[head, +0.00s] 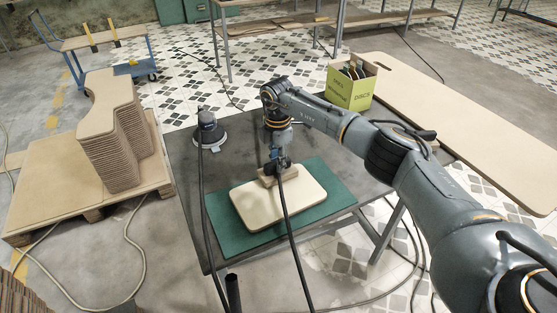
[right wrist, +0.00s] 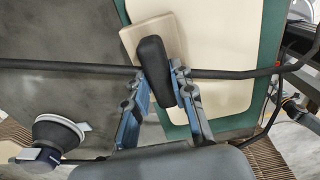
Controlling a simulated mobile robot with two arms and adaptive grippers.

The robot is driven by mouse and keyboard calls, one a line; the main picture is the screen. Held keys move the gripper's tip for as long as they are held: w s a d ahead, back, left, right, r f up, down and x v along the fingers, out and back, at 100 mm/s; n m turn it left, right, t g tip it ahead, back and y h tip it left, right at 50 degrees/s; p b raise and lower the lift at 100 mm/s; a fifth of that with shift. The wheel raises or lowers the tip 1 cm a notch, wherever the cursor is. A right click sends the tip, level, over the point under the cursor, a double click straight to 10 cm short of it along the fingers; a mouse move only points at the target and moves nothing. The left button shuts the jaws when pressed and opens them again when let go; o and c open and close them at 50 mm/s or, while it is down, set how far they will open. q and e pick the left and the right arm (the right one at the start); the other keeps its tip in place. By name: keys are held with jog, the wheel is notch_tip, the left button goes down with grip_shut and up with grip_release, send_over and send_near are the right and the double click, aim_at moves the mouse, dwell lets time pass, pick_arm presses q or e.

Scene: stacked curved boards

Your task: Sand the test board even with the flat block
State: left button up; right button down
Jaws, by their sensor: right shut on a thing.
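The cream test board (head: 305,203) with rounded corners lies flat on a green mat (head: 333,185) on the dark work table. The flat block (head: 268,181) is a tan slab with a black handle. It sits at the board's far left edge in the head view. My right gripper (head: 278,170) is shut on the block's handle. In the right wrist view the handle of the block (right wrist: 153,62) is between the two fingers of my gripper (right wrist: 158,95), and the slab lies over the board's edge (right wrist: 215,50). Whether the slab touches the board is unclear. My left gripper is not in view.
A power sander (head: 209,131) stands on the dark table (head: 185,165), left of the mat. A yellow-green box of discs (head: 349,88) stands at the back right. Stacked curved boards (head: 117,135) stand on a pallet at left. Dark cables cross the table and board.

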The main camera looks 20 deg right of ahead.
aim_at(266, 166)
jog(key=shift+s+a+p, duration=0.1)
jog(key=shift+a+p, duration=0.2)
jog(key=shift+a, duration=0.35)
jog(key=shift+a+p, duration=0.3)
jog(key=shift+a, duration=0.75)
jog(key=shift+a, duration=0.2)
jog(key=shift+s+a+f+p, duration=0.1)
jog(key=shift+a+p, duration=0.05)
jog(key=shift+a, duration=0.55)
jog(key=shift+s+a+f+p, duration=0.1)
jog(key=shift+a+p, duration=0.05)
jog(key=shift+a, duration=0.5)
jog(key=shift+a, duration=0.1)
